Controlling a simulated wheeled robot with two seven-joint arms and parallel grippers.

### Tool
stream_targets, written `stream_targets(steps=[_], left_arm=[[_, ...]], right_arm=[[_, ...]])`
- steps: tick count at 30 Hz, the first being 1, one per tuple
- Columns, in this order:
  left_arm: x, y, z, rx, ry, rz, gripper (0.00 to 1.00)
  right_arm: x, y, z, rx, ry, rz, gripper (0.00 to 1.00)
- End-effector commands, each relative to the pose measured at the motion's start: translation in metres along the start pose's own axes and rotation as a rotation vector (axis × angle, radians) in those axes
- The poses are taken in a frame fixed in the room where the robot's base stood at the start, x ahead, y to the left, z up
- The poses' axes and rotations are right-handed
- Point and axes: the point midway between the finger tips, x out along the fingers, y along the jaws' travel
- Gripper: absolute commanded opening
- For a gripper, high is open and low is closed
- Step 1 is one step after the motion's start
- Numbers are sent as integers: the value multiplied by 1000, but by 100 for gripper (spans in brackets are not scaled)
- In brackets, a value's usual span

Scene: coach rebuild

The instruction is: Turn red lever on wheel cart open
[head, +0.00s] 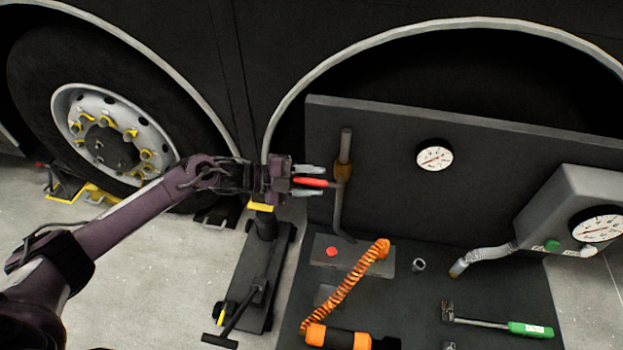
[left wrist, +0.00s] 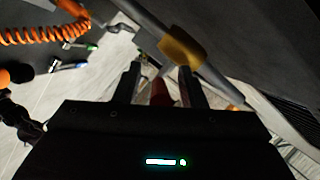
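The red lever (head: 314,182) sticks out to the left from a brass valve (head: 343,171) on an upright grey pipe (head: 339,210) of the dark cart. My left gripper (head: 320,181) reaches in from the left, with one finger above the lever and one below it. The fingers are apart, with gaps to the lever. In the left wrist view the red lever (left wrist: 161,94) shows between the two open fingers (left wrist: 160,80), with the brass valve (left wrist: 183,47) just beyond. My right gripper is not in view.
The cart's back panel (head: 480,150) stands close behind the pipe and carries a gauge (head: 435,156). A floor jack (head: 258,280) stands below my left gripper.

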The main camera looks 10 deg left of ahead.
Motion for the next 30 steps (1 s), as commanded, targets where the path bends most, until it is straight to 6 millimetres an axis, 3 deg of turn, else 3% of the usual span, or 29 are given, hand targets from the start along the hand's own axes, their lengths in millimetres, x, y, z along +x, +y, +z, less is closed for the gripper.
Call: stream_targets(steps=[4,13,30], left_arm=[[0,0,0,0,0,0,37],[0,0,0,0,0,0,0],[-3,-7,-4,26,-44,62,0]], right_arm=[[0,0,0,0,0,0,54],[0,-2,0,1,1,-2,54],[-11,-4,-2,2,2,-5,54]])
